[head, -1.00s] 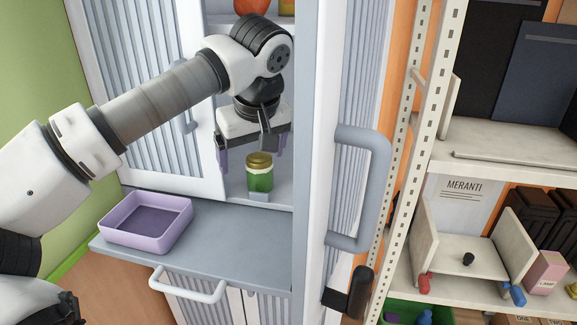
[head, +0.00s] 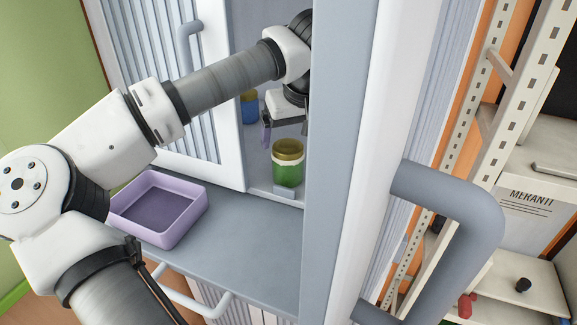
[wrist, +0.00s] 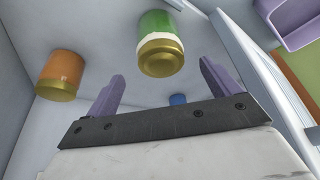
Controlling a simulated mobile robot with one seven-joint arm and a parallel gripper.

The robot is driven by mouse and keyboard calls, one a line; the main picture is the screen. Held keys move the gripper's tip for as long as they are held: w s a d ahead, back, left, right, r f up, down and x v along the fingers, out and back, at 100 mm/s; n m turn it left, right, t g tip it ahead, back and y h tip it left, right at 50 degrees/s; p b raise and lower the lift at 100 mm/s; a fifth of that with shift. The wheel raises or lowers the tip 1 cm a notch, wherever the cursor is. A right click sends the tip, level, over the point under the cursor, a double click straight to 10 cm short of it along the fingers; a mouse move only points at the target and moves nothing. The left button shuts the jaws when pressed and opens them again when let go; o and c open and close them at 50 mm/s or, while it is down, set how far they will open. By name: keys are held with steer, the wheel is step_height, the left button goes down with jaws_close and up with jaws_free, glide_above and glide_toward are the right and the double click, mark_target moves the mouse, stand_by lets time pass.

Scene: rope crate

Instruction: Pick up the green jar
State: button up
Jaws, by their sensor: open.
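The green jar (head: 288,172) has a gold lid and a pale band. In the wrist view the green jar (wrist: 155,24) shows lid toward me, beyond and between my fingertips. My gripper (head: 285,138) is open and empty, above and behind the jar in the head view, apart from it. The wrist view shows both purple fingers of my gripper (wrist: 161,70) spread. The right finger is mostly hidden by the cabinet door in the head view.
An orange jar (wrist: 62,70) stands to the left in the wrist view. A blue jar (head: 249,107) is deeper in the cabinet. A purple tray (head: 190,222) sits on the grey ledge (head: 235,240). The open right door (head: 345,150) with its big handle (head: 470,215) stands close beside my arm.

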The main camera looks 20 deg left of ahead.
mark_target(289, 146)
steer(key=b+x, duration=0.3)
steer(key=x, duration=0.3)
steer(key=shift+a+f, duration=0.1)
steer(key=shift+f, duration=0.3)
steer(key=shift+w+a+f, duration=0.15)
steer(key=shift+w+f, duration=0.05)
steer(key=shift+f, duration=0.05)
steer(key=shift+c, duration=0.5)
steer(key=c, duration=1.2)
